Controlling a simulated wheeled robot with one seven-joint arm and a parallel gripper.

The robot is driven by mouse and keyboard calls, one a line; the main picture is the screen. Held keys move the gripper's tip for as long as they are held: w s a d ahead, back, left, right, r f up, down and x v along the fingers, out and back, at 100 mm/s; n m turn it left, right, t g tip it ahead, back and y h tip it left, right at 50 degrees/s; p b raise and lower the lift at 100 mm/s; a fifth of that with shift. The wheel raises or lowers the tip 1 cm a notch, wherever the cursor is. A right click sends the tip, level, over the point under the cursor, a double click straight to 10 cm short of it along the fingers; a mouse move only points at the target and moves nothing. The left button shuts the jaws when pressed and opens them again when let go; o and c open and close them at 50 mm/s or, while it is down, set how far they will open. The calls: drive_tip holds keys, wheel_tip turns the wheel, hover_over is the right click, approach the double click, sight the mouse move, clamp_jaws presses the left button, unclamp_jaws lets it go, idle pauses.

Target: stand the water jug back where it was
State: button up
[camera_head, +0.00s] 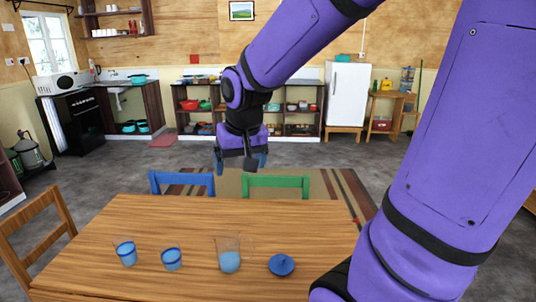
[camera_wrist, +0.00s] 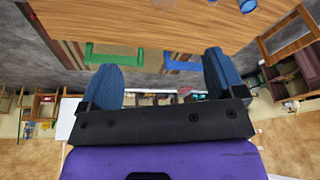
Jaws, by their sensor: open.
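The water jug (camera_head: 229,257) looks like a clear, squarish vessel with blue water low in it. It stands upright on the wooden table (camera_head: 100,270), near the front edge. A round blue lid-like piece with a knob (camera_head: 281,265) lies on the table to its right. My gripper (camera_head: 241,163) is open and empty, in the air beyond the table's far edge, well away from the jug. In the wrist view my gripper (camera_wrist: 162,70) shows two blue fingers spread wide with nothing between them; the table (camera_wrist: 120,15) is at the top, with vessels partly cut off.
A blue chair (camera_head: 182,183), a green chair (camera_head: 275,184) and a wooden chair (camera_head: 40,235) surround the table. The table's far half is clear.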

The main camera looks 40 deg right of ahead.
drive_tip(key=s+a+r+n+t, duration=0.1)
drive_tip(key=s+a+r+n, duration=0.1)
drive_tip(key=s, duration=0.4)
drive_tip(key=s+a+r+n+t, duration=0.1)
drive_tip(key=s+r, duration=0.4)
drive_tip(key=s, duration=0.2)
drive_tip(key=shift+s+a+r+n+y, duration=0.2)
drive_tip(key=shift+s+a+n+y, duration=0.05)
drive_tip(key=shift+a+n+y, duration=0.15)
